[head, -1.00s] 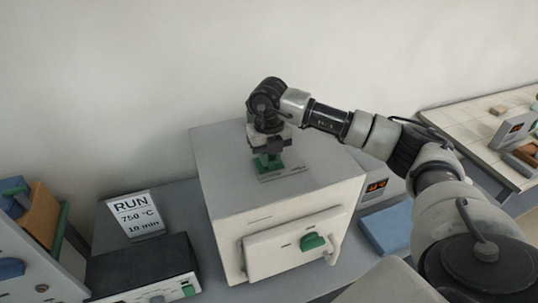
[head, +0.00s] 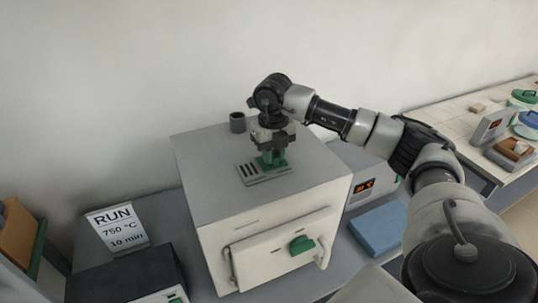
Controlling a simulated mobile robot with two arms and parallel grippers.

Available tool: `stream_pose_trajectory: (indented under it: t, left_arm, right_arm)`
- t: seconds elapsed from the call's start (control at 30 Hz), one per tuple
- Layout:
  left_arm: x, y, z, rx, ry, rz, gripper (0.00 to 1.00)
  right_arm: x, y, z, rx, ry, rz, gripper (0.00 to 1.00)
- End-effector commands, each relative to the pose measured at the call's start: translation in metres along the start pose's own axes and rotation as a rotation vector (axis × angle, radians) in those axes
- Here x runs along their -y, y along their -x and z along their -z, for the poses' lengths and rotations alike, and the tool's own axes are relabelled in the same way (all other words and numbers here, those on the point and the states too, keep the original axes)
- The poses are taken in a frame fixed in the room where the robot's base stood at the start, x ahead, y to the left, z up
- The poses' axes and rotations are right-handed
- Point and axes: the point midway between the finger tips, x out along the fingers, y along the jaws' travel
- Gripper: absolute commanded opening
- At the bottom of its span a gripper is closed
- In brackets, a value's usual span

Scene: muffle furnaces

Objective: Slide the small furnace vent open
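The small furnace (head: 215,185) is a pale box with a grey top, in the middle of the head view. On its top lies the vent plate (head: 262,181), with several dark slots (head: 249,170) uncovered at its left. The green vent slider (head: 271,161) stands at the right part of the plate. My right gripper (head: 271,154) points down from above and appears shut on the green slider; its fingertips are partly hidden. My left gripper is not in view.
A dark short pipe (head: 237,122) stands at the top's back edge. The furnace door has a green latch (head: 301,245). A RUN sign (head: 117,229) and dark box (head: 125,277) are left. A blue pad (head: 380,228) lies right; a tiled bench (head: 462,115) stands beyond.

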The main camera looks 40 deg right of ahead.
Motion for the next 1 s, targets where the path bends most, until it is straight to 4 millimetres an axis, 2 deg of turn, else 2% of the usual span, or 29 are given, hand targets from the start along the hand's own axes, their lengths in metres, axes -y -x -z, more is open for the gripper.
stream_pose_trajectory:
  t: [0.03,0.13,0.4,0.53,0.67,0.9,1.0]
  left_arm:
    - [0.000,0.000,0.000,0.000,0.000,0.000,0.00]
    - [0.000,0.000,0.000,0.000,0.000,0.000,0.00]
    - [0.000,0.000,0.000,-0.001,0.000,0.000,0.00]
    - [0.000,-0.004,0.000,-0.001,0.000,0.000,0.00]
    - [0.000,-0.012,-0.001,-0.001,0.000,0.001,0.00]
    - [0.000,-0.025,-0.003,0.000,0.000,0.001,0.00]
    - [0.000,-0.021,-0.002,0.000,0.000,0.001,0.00]
  right_arm:
    - [0.002,0.002,-0.001,0.002,-0.003,0.001,0.29]
    - [0.001,0.001,-0.001,0.002,-0.003,0.001,0.45]
    - [0.000,0.001,0.000,0.001,-0.002,-0.001,0.45]
    - [0.000,0.008,-0.001,0.003,-0.002,-0.002,0.45]
    - [0.000,0.030,-0.001,0.008,-0.002,-0.003,0.45]
    - [0.001,0.080,-0.001,0.007,-0.001,-0.004,0.45]
    - [0.002,0.096,-0.001,0.004,-0.003,-0.001,0.45]
